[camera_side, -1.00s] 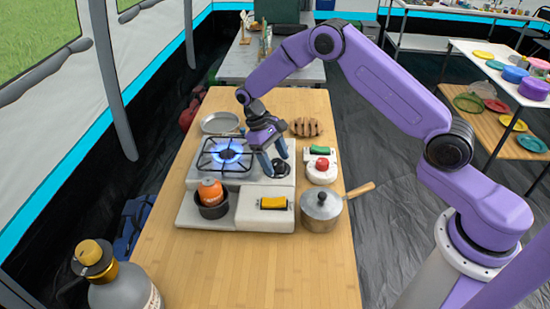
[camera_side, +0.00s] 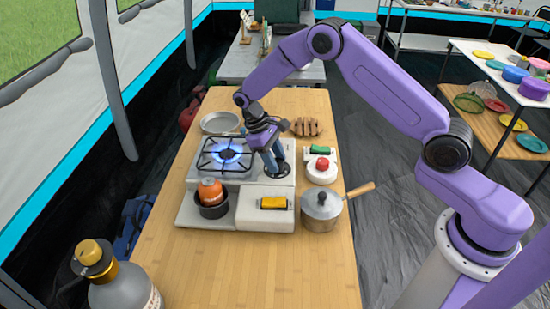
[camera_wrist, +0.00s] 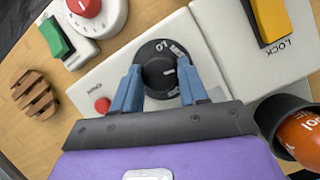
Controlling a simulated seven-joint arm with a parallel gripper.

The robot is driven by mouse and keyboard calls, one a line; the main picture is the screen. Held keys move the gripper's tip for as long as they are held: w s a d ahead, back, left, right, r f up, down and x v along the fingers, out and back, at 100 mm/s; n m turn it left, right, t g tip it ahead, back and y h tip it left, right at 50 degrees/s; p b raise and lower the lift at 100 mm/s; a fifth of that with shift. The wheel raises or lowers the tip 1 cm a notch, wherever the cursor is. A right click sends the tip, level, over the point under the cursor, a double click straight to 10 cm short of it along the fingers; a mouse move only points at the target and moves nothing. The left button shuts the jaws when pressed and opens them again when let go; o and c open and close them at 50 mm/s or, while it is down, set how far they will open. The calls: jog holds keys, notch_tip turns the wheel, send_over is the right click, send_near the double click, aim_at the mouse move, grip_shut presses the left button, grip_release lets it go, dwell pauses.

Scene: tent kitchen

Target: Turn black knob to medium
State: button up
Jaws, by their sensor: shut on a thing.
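The black knob (camera_wrist: 168,58) sits on the white stove panel, with a pale pointer line on its middle and white lettering on the dark dial around it. My gripper (camera_wrist: 160,84) is shut on it, one blue finger on each side. In the side view my gripper (camera_side: 275,165) comes down onto the knob's dial (camera_side: 284,171) and hides most of the knob. The stove (camera_side: 262,184) has a lit burner with a blue flame (camera_side: 227,155) under its grate, left of the knob. The fingers hide part of the lettering, and I cannot read the setting.
A yellow switch (camera_side: 274,202), a lidded pot (camera_side: 320,212) and a small pot (camera_side: 213,212) with an orange canister are in front.

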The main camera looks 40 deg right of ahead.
jog(key=n+t, duration=0.1)
jog(key=n, duration=0.1)
jog(key=n+h, duration=0.1)
jog(key=n, duration=0.2)
jog(key=shift+a+n+t+h, duration=0.1)
jog(key=shift+n+t+h, duration=0.2)
jog(key=shift+t, duration=0.1)
dwell(0.4)
jog(key=o, duration=1)
jog(key=shift+s, duration=0.1)
jog(key=shift+o, duration=0.2)
jog(key=v, duration=1.7)
jog(key=shift+r, duration=0.2)
